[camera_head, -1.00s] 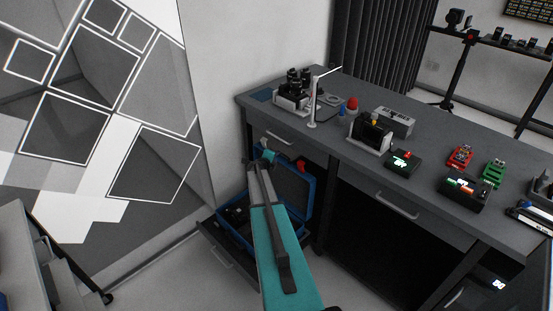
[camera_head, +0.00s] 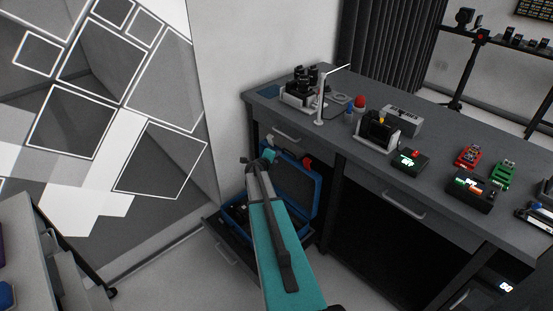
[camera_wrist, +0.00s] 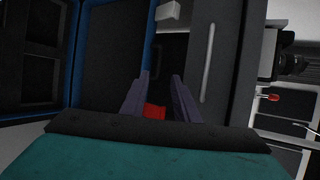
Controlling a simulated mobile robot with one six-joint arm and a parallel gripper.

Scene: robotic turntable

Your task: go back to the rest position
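My teal and grey arm reaches from the bottom of the head view toward the open blue case by the workbench. My gripper (camera_head: 250,161) is at its far end, in front of the case, with nothing visible in it there. In the wrist view its two purple-grey fingers (camera_wrist: 160,77) stand apart with a gap between them. A red thing (camera_wrist: 155,111) shows between the fingers in the wrist view. In the head view a red thing (camera_head: 308,160) sits by the case, clear of my gripper.
The blue case (camera_head: 318,187) stands in an open low drawer (camera_head: 222,257). The workbench (camera_head: 425,160) to the right bears several devices, a white lamp (camera_head: 320,108) and a red dome (camera_head: 360,102). A grey cabinet (camera_head: 30,235) is at lower left. Floor shows between.

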